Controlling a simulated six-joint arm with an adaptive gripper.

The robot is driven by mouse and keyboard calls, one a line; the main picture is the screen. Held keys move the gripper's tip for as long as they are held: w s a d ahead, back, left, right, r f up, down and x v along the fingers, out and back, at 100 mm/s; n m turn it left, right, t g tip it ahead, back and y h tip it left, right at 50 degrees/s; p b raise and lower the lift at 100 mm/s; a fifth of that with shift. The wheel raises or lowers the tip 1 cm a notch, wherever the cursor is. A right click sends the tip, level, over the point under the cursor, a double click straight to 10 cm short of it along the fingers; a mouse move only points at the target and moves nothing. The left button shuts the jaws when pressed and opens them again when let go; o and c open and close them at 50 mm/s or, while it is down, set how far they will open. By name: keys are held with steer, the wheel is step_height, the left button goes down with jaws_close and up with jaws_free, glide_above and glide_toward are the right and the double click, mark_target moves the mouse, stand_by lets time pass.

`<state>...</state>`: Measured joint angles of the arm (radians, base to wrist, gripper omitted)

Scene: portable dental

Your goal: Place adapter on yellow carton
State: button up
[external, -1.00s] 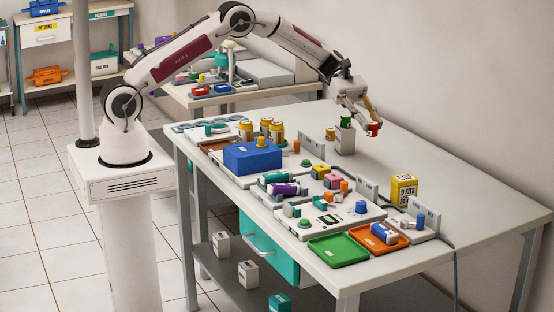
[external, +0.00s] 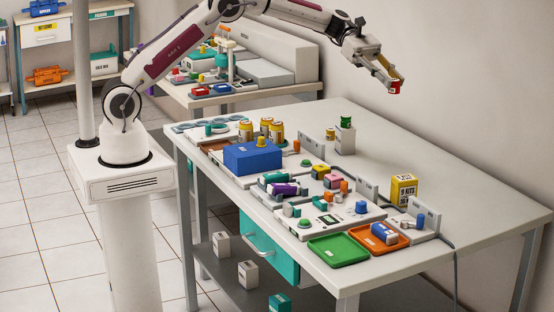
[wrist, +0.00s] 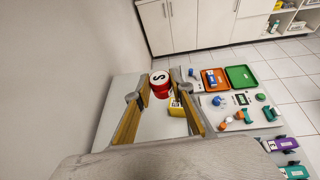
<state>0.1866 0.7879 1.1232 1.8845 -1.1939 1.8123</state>
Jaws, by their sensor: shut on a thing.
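The adapter looks to be the small red round piece (external: 395,88) with a white mark on its top. My gripper (external: 397,83) is shut on it and holds it high above the back of the table. In the wrist view the red adapter (wrist: 160,82) sits between the tips of my gripper (wrist: 160,88). The yellow carton (external: 403,190) with dark lettering stands upright on the table near the wall, below and slightly right of my gripper. In the wrist view the carton (wrist: 176,108) shows just below and right of the adapter, partly hidden by the right finger.
A grey block (external: 345,139) with a green piece (external: 346,121) on top stands left of the carton. A grey upright bracket (external: 367,189) is close to the carton's left. Green (external: 338,250) and orange (external: 377,240) trays lie in front. The table's back right is clear.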

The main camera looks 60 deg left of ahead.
steer(key=w+d+n+t+y, duration=0.2)
steer(key=w+d+n+t, duration=0.35)
steer(key=d, duration=0.35)
steer(key=n+t+y, duration=0.7)
steer(key=n+y, duration=0.4)
steer(key=n, duration=0.1)
glide_above(400, 179)
step_height(400, 179, down, 10)
steer(key=shift+a+f, duration=0.1)
steer(key=shift+f, duration=0.3)
stand_by(0.4)
steer(key=shift+f, duration=3.1)
